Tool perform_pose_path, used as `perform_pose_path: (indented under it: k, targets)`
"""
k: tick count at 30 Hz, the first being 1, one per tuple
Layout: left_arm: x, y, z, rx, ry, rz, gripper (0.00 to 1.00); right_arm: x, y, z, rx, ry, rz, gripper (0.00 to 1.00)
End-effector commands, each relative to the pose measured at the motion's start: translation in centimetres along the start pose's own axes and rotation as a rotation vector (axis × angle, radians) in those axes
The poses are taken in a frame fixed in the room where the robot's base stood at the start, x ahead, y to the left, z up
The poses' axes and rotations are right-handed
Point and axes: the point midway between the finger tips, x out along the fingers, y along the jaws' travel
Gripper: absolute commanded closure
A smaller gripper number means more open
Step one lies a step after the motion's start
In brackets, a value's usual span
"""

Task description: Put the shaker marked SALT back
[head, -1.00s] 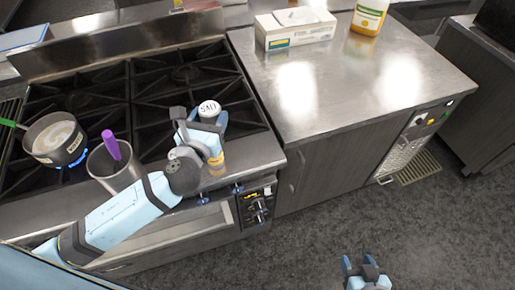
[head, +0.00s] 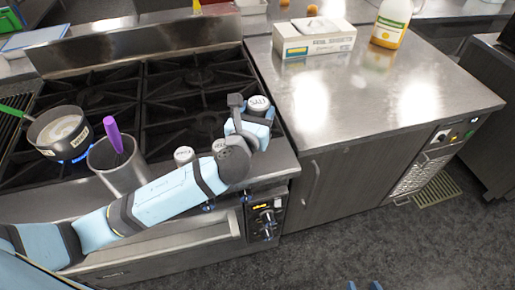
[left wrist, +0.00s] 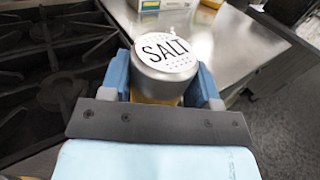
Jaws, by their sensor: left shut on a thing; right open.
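The SALT shaker (head: 258,103) has a pale round lid with black lettering. My left gripper (head: 252,124) is shut on it, above the right front part of the stove near the counter. In the left wrist view the SALT lid (left wrist: 166,52) faces the camera, and the left gripper's blue fingers (left wrist: 163,88) hold the body from both sides. Two other pale lids show by the stove's front edge: one shaker (head: 184,155) left of my wrist, and another (head: 218,146) partly hidden by it. My right gripper (head: 364,286) barely shows at the bottom edge, open and empty.
A steel cup (head: 120,168) with a purple-handled tool stands at the stove's front left. A pot (head: 60,135) sits over a blue flame. The steel counter (head: 370,95) right of the stove is mostly clear, with a box (head: 313,40) and a bottle (head: 391,22) at its back.

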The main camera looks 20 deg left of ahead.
Motion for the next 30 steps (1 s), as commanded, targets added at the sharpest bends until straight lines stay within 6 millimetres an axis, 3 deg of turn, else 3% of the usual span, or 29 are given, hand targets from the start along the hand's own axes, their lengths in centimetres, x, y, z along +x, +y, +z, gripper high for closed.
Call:
perform_pose_path:
  k: [3,9,14,21,30]
  targets:
    - [0.0,0.0,-3.6,0.002,0.004,0.001,0.73,0.3,0.1,0.6,0.0,-0.002,0.002,0.45]
    - [0.0,0.0,-7.1,0.0,0.0,-0.001,0.73,0.7,0.2,1.3,-0.001,-0.008,0.004,0.45]
    - [0.0,0.0,-8.3,0.0,0.0,0.0,0.73,0.8,0.2,1.5,-0.001,-0.009,0.004,0.45]
    - [0.0,0.0,-11.7,0.0,0.001,-0.001,0.73,1.1,0.2,1.9,-0.001,-0.008,0.003,0.45]
    - [0.0,0.0,-12.1,-0.001,-0.001,-0.001,0.73,1.0,0.1,1.5,-0.001,-0.001,0.001,0.45]
